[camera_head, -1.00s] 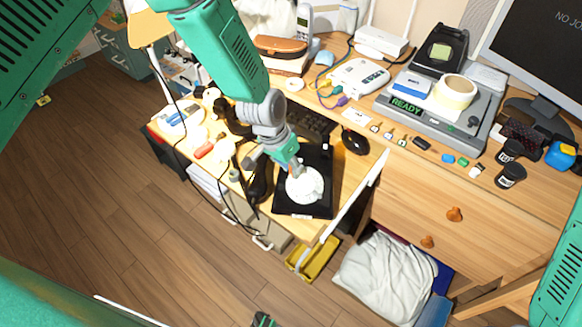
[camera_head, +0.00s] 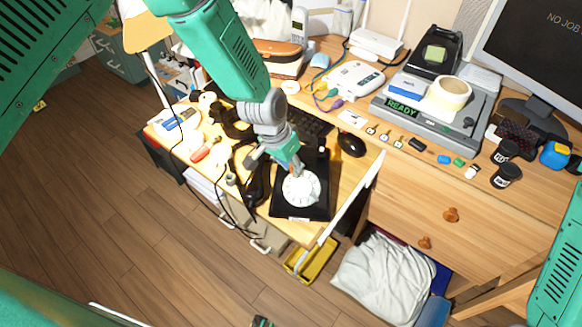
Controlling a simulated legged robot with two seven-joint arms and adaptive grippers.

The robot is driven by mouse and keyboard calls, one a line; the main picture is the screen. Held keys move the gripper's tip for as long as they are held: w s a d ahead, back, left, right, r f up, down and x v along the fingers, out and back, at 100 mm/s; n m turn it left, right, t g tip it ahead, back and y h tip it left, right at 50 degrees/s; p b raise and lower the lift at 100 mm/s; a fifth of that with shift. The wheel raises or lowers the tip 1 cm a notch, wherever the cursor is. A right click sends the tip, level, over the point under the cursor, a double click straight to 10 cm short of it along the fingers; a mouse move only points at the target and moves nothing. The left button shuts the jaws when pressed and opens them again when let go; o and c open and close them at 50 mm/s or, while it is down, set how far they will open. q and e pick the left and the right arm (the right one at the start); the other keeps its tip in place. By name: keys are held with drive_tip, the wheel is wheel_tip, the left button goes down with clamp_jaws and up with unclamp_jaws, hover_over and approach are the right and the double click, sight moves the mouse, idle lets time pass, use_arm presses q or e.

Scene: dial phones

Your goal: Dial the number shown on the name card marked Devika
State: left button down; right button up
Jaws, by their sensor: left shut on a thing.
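A black dial phone (camera_head: 318,206) with a round white dial (camera_head: 302,190) sits on the lower wooden desk. A narrow white label (camera_head: 298,218) is on its front edge. My left gripper (camera_head: 296,171) comes down from above at the dial's far edge. It is shut on a small orange-brown thing, whose tip is over or against the dial; I cannot tell whether it touches. A black curved object, perhaps a handset (camera_head: 254,186), lies left of the phone. My right gripper is out of view.
Loose items crowd the left desk end, including a red one (camera_head: 201,155). A grey device (camera_head: 432,124) reading READY, with a tape roll (camera_head: 450,92), stands on the higher desk.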

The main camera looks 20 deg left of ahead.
sight(310, 176)
use_arm(q)
drive_tip(key=shift+w+d+r, duration=0.15)
drive_tip(key=shift+w+d, duration=0.2)
drive_tip(key=shift+d, duration=0.25)
drive_tip(key=shift+w+d, duration=0.25)
drive_tip(key=shift+d, duration=0.2)
drive_tip(key=shift+d, duration=0.65)
